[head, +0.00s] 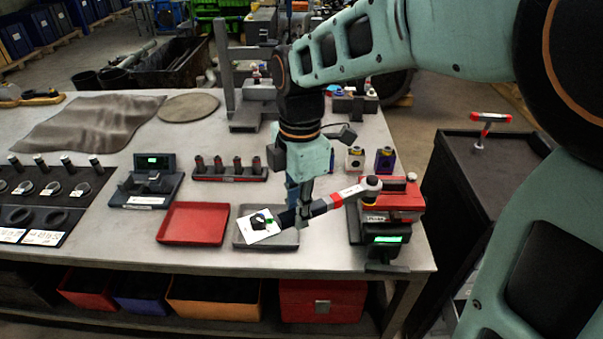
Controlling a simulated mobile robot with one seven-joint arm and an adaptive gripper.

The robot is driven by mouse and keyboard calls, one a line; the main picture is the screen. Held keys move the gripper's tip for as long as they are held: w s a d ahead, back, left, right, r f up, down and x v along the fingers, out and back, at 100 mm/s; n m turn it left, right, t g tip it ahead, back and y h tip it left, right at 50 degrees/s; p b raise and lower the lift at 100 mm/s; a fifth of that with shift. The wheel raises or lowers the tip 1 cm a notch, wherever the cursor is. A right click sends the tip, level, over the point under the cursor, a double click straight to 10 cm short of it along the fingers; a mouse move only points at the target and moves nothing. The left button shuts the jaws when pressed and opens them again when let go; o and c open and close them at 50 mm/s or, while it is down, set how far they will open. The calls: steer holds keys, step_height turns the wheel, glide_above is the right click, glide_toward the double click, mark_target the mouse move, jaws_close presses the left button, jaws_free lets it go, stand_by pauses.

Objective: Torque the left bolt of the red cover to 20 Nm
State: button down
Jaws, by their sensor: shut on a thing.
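My gripper (304,214) points down above the front of the bench and is shut on a torque wrench (334,199). The wrench has a dark handle, a silver and red shaft and a round silver head. It lies nearly level, its head at the right end over the left side of the red cover (403,197). The head hides the left bolt, so I cannot tell whether it is seated on it.
A grey tray (286,239) with a white card (257,224) lies under the wrench handle. A red tray (193,222) is to its left. A rack of dark sockets (230,172) stands behind. A dark cart (502,165) with a red-handled tool (490,118) is at right.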

steer(key=shift+w+a+r, duration=0.1)
steer(key=shift+w+a, duration=0.1)
steer(key=shift+w, duration=0.1)
steer(key=shift+w+a, duration=0.15)
steer(key=shift+w, duration=0.2)
stand_by(0.3)
steer(key=shift+w+a+m, duration=0.2)
steer(key=shift+w+m, duration=0.2)
steer(key=shift+w, duration=0.05)
steer(key=shift+w, duration=0.1)
steer(key=shift+w+a+m, duration=0.1)
steer(key=shift+w+m, duration=0.2)
steer(key=shift+m, duration=0.1)
steer(key=shift+w+p, duration=0.15)
steer(key=shift+p, duration=0.15)
steer(key=shift+w+a+m, duration=0.15)
steer(key=shift+w+m, duration=0.1)
steer(key=shift+m, duration=0.05)
steer(key=shift+w, duration=0.1)
stand_by(0.3)
